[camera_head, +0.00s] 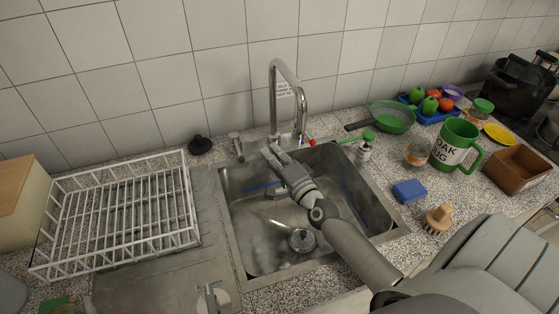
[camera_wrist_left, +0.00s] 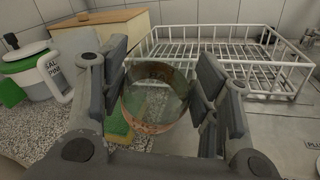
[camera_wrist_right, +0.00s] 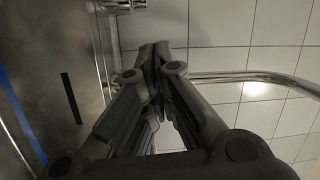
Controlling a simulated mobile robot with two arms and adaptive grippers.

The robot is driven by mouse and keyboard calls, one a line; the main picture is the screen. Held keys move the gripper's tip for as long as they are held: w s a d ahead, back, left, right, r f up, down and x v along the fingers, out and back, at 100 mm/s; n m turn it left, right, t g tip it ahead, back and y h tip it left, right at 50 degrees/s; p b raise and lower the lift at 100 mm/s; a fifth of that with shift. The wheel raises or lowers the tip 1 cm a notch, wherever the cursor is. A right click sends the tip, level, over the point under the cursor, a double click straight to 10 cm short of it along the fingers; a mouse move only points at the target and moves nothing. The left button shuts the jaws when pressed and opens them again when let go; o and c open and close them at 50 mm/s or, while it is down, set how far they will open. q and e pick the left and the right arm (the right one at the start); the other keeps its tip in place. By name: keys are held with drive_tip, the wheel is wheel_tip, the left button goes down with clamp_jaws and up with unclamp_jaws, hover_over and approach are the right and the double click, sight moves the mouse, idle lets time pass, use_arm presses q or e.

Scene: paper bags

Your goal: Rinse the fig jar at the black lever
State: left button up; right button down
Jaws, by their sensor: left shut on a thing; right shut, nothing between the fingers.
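A clear glass jar (camera_wrist_left: 155,98) with a brownish tint low down sits between the fingers of my left gripper (camera_wrist_left: 165,85), which is shut on it; no label on it is readable. My right gripper (camera_head: 270,151) is shut and empty over the back of the sink, close to the foot of the chrome tap (camera_head: 273,95). Its closed tips show in the right wrist view (camera_wrist_right: 155,52), near the chrome pipe (camera_wrist_right: 245,78). A chrome handle (camera_head: 236,145) stands left of the tap and a red-tipped one (camera_head: 312,142) right. I cannot make out a black lever.
The sink (camera_head: 255,245) holds a strainer (camera_head: 301,239). A white dish rack (camera_head: 120,215) stands left. A black knob-like thing (camera_head: 200,145) is behind. Right are a blue sponge (camera_head: 409,191), brush (camera_head: 437,218), another glass jar (camera_head: 417,155), green mug (camera_head: 455,143) and brown box (camera_head: 516,170).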

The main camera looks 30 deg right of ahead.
use_arm(q)
drive_tip(key=shift+r+p, duration=0.35)
drive_tip(key=shift+r, duration=0.1)
drive_tip(key=shift+r+p, duration=0.4)
drive_tip(key=shift+s+r, duration=0.1)
use_arm(e)
drive_tip(key=a, duration=0.1)
drive_tip(key=w+a, duration=0.2)
drive_tip(key=shift+w+a+f, duration=0.15)
drive_tip(key=shift+a+f, duration=0.15)
drive_tip(key=shift+a, duration=0.05)
